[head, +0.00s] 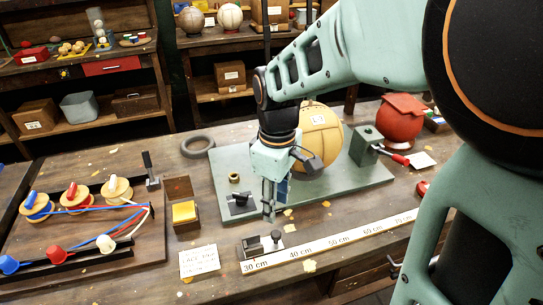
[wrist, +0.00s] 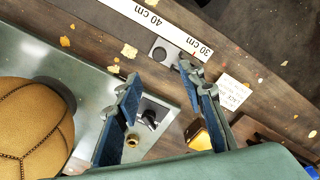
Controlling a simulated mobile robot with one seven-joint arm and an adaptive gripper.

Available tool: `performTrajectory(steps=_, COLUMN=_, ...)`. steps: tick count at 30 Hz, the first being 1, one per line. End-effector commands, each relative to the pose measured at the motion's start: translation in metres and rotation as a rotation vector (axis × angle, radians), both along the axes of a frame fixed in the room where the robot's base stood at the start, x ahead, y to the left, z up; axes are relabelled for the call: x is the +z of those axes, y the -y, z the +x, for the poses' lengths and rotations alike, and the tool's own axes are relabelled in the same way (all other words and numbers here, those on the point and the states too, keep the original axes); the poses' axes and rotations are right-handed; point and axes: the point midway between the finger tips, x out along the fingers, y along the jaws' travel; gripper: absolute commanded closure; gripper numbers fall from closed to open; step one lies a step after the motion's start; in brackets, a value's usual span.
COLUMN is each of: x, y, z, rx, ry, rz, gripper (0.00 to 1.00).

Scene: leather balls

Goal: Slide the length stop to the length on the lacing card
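The length stop (head: 263,244), a dark block with a small knob, sits at the 30 cm end of the white ruler (head: 335,240) along the bench's front. It also shows in the wrist view (wrist: 164,52), just beyond my fingertips. The lacing card (head: 200,261) lies flat left of the ruler; it appears in the wrist view too (wrist: 234,92). Its heading seems to read "LACE", but its number is too small to read surely. My gripper (head: 270,208) points down near the front edge of the green plate, above and behind the stop. Its fingers (wrist: 160,76) are apart and empty.
A small box with a yellow block (head: 184,212) is left of my gripper. Lace spools (head: 76,197) stand far left. The ruler's length looks clear.

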Motion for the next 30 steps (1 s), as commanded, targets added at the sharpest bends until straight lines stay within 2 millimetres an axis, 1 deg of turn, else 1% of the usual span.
performTrajectory(steps=5, x=-0.024, y=0.0, z=-0.001, rx=0.002, ry=-0.005, rz=-0.002, gripper=0.64)
performTrajectory(steps=12, x=-0.071, y=0.001, z=-0.001, rx=0.0, ry=-0.005, rz=-0.002, gripper=0.64)
performTrajectory(steps=16, x=-0.09, y=0.001, z=-0.001, rx=0.0, ry=-0.005, rz=-0.002, gripper=0.64)
performTrajectory(steps=21, x=-0.103, y=0.001, z=-0.001, rx=-0.001, ry=-0.002, rz=-0.001, gripper=0.64)
performTrajectory(steps=30, x=-0.106, y=0.0, z=0.0, rx=-0.001, ry=0.0, rz=0.0, gripper=0.64)
